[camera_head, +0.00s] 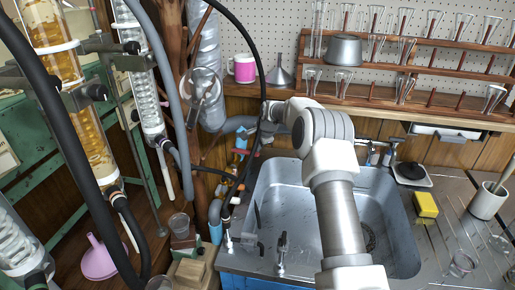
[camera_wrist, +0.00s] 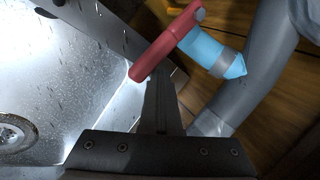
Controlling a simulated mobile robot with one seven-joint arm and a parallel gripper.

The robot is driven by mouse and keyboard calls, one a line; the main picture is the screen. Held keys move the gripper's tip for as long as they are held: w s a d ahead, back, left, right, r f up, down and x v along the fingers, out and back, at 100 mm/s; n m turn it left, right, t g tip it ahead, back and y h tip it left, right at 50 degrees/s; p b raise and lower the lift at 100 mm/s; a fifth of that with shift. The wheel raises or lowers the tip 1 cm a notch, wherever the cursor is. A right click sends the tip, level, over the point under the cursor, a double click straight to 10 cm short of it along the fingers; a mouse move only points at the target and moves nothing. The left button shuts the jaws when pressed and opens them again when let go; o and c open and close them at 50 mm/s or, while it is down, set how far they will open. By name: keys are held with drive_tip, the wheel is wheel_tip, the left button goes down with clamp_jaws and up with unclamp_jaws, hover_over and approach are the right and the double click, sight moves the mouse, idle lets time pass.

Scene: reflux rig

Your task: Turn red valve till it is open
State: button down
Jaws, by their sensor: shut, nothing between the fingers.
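The red valve handle (camera_wrist: 165,45) shows in the wrist view as a bar slanting from lower left to upper right, joined to a light-blue valve body (camera_wrist: 210,50). In the head view the small red handle (camera_head: 239,152) is beside the pipes left of the sink, below the end of my arm. My gripper (camera_wrist: 162,88) is shut, with its dark fingers just below the handle in the wrist view. I cannot tell whether they touch it. In the head view my fingers cannot be made out.
The metal sink (camera_head: 290,200) lies right of the valve. A grey pipe (camera_wrist: 265,75) runs close on the valve's right in the wrist view. A black hose (camera_head: 262,70) hangs near my wrist. A pink-and-white mug (camera_head: 244,68) and a funnel (camera_head: 280,72) stand on the shelf behind.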

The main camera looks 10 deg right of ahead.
drive_tip(key=shift+s+a+f+b, duration=0.1)
drive_tip(key=shift+s+a+b, duration=0.3)
drive_tip(key=shift+s, duration=0.25)
drive_tip(key=shift+s+a+f+b, duration=0.1)
drive_tip(key=shift+s+a+b, duration=0.25)
drive_tip(key=shift+s, duration=0.3)
drive_tip(key=shift+s+a+r+b, duration=0.1)
drive_tip(key=shift+s+a+b, duration=0.15)
drive_tip(key=shift+s+a, duration=0.65)
drive_tip(key=shift+s+a+b, duration=0.3)
drive_tip(key=shift+a, duration=1.05)
drive_tip(key=shift+s+a+r+b, duration=0.1)
drive_tip(key=shift+s+a+b, duration=0.15)
drive_tip(key=shift+s+a, duration=0.65)
drive_tip(key=shift+w+d+r+p, duration=0.1)
drive_tip(key=shift+r+p, duration=0.4)
drive_tip(key=shift+r, duration=0.25)
drive_tip(key=shift+w+d+r+p, duration=0.15)
drive_tip(key=shift+r+p, duration=0.35)
drive_tip(key=shift+r, duration=0.2)
drive_tip(key=shift+w+d+r+p, duration=0.1)
drive_tip(key=shift+r+p, duration=0.4)
drive_tip(key=shift+r, duration=0.25)
